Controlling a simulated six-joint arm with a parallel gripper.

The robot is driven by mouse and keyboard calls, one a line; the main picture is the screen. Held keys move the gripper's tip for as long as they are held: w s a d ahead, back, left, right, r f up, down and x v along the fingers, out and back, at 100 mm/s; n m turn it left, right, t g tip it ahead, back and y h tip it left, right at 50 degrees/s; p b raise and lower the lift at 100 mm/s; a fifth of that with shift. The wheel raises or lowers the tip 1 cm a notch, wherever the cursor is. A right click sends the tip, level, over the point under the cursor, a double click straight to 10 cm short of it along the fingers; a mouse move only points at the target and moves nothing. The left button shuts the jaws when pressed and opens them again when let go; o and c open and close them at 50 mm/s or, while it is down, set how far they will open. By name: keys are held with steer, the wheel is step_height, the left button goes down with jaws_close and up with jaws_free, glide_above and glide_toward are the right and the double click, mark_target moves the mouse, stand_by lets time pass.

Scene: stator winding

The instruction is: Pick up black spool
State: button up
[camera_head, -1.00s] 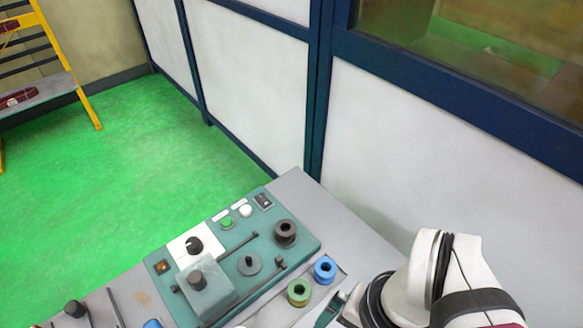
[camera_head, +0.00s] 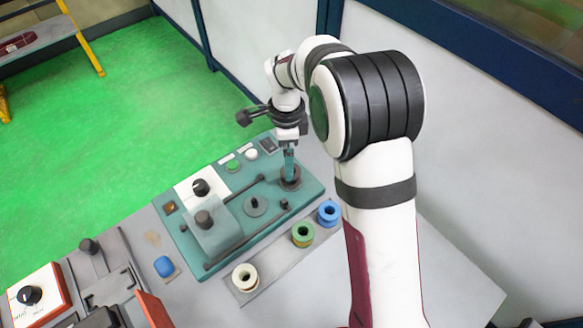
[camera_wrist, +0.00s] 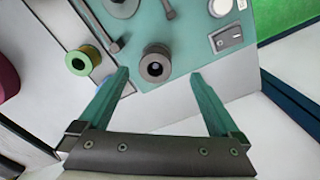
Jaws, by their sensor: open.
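The black spool (camera_head: 290,184) stands at the right end of the teal panel (camera_head: 318,187) in the head view. In the wrist view the black spool (camera_wrist: 156,65) shows its round top with a centre hole. My gripper (camera_head: 289,158) is over the spool in the head view, and its fingers partly cover it. In the wrist view my gripper (camera_wrist: 160,74) has its two teal fingers spread wide, with the spool between and just beyond the tips. Nothing is held. I cannot tell the exact height of the tips above the spool.
Blue (camera_head: 329,212), green (camera_head: 303,234) and cream (camera_head: 245,277) spools stand on a strip in front of the panel. A rod (camera_head: 271,208) and a short spindle (camera_head: 255,205) are left of the black spool. A rocker switch (camera_wrist: 229,38) is close by on the panel.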

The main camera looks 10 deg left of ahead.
steer(key=f, duration=0.6)
steer(key=shift+s+d, duration=0.2)
steer(key=shift+s, duration=0.1)
steer(key=c, duration=1.5)
